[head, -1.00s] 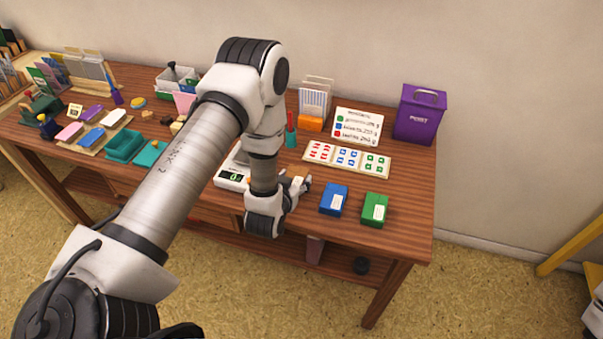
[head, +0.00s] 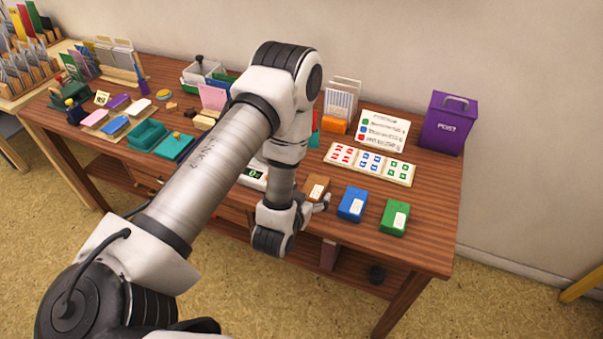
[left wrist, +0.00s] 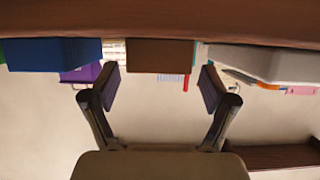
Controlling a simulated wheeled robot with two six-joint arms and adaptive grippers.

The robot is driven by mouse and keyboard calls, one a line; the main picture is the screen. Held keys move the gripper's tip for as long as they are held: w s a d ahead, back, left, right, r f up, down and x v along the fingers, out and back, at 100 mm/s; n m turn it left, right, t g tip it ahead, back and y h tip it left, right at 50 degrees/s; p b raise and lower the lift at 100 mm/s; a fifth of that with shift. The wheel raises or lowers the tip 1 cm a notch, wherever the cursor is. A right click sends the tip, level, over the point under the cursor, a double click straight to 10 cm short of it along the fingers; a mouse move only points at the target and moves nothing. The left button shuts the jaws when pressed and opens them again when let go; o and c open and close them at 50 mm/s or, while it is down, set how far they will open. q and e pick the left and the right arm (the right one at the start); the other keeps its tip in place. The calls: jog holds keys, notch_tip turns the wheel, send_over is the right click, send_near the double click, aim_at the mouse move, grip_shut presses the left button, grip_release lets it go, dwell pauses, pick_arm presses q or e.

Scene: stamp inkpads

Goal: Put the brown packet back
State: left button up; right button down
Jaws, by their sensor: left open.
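The brown packet (head: 317,185) rests on the table just right of the scale (head: 254,174), in line with the blue packet (head: 352,204) and the green packet (head: 394,217). My left gripper (head: 318,205) is at the table's front edge, just in front of the brown packet. In the left wrist view, which is upside down, the open fingers (left wrist: 160,88) stand apart, with the brown packet (left wrist: 158,54) centred beyond the gap between them. The blue packet (left wrist: 52,53) shows at the left there. My arm hides part of the scale. My right gripper is not in view.
A card with coloured stamps (head: 370,164) lies behind the packets, with a written sign (head: 382,132) and a purple post box (head: 450,122) at the back right. Inkpads and a teal box (head: 148,134) fill the table's left.

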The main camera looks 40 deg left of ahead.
pick_arm(q)
jog(key=v, duration=0.6)
jog(key=shift+s+d+b, duration=0.15)
jog(key=shift+s+b, duration=0.15)
jog(key=s+d+f+m+g+h, duration=0.1)
jog(key=s+d+f+g, duration=0.2)
jog(key=s+f+g, duration=0.3)
jog(key=s+d+f+m+g+h+p, duration=0.1)
jog(key=s+d+f+g+h, duration=0.1)
jog(key=s+f+g, duration=0.5)
jog(key=s+d, duration=0.1)
jog(key=s, duration=0.5)
jog(key=shift+f+p, duration=0.25)
jog(key=shift+p, duration=0.05)
